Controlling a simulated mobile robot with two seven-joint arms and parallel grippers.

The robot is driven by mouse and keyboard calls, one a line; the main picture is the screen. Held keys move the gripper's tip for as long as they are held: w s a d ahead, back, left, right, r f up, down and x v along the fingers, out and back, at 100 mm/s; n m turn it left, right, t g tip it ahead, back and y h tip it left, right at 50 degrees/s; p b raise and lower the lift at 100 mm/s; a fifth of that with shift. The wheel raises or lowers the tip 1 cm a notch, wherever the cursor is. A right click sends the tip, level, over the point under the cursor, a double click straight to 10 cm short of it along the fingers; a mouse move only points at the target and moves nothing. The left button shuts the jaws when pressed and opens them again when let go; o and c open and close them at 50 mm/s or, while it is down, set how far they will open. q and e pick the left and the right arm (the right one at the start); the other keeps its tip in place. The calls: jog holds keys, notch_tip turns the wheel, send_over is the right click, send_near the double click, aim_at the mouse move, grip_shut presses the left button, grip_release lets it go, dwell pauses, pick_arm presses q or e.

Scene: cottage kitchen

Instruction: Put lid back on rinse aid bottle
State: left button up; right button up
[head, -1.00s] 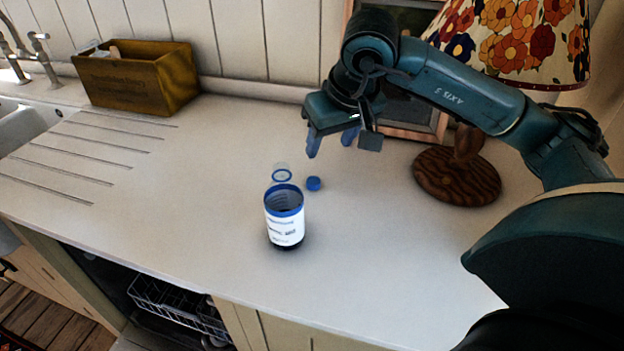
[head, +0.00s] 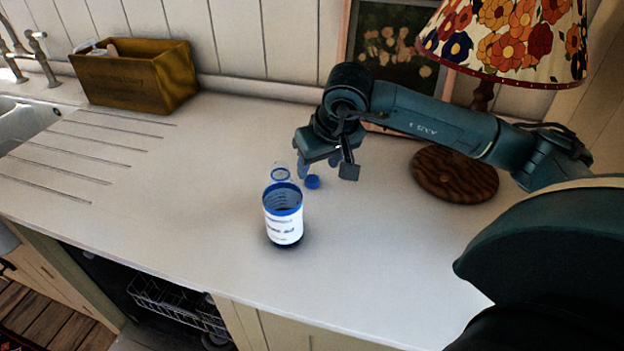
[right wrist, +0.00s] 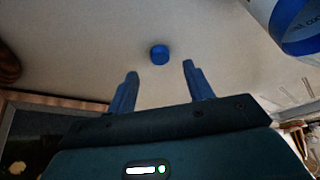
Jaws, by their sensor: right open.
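The rinse aid bottle (head: 284,225), white-labelled with a blue rim and an open top, stands upright on the counter. A small blue lid (head: 312,182) lies on the counter just behind and right of it. My right gripper (head: 318,167) is open and empty, low over the counter right behind the lid. In the right wrist view the lid (right wrist: 159,54) lies beyond the fingertips, between their lines, apart from both fingers. Part of the bottle (right wrist: 295,22) shows at the upper right there. My left gripper is out of view.
A wooden box (head: 135,80) stands back left near the sink. A lamp with a round wooden base (head: 455,176) stands at right. The counter left of the bottle is clear.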

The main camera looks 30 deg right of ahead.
aim_at(312, 179)
jog(key=p+x, duration=0.1)
jog(key=x, duration=0.4)
jog(key=shift+w, duration=0.1)
jog(key=c, duration=1)
